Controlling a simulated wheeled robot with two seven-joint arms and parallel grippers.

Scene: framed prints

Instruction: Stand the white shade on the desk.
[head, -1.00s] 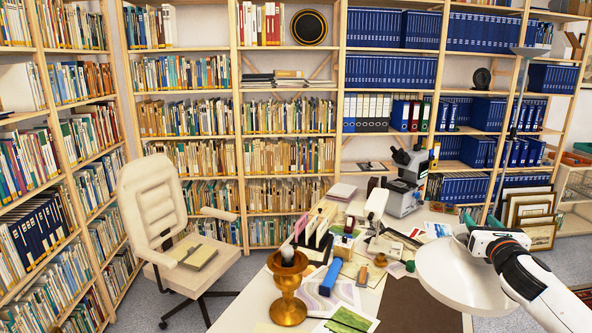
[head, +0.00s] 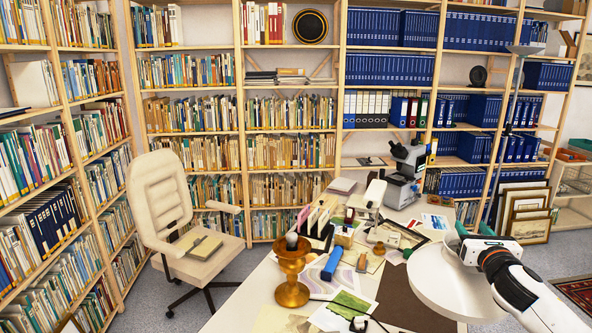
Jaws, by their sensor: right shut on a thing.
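The white shade (head: 440,294) is a wide, pale, round piece at the lower right of the head view. My right gripper (head: 462,247) is shut on it near its upper edge, with my arm coming in from the right. The shade covers the right part of the desk (head: 246,296) and part of its dark brown mat (head: 400,302). I cannot tell whether the shade touches the desk or hangs above it. My left gripper is not in view.
A cream chair (head: 165,205) is at the left. Framed prints (head: 527,215) lean behind my right arm. Bare mat shows left of the shade.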

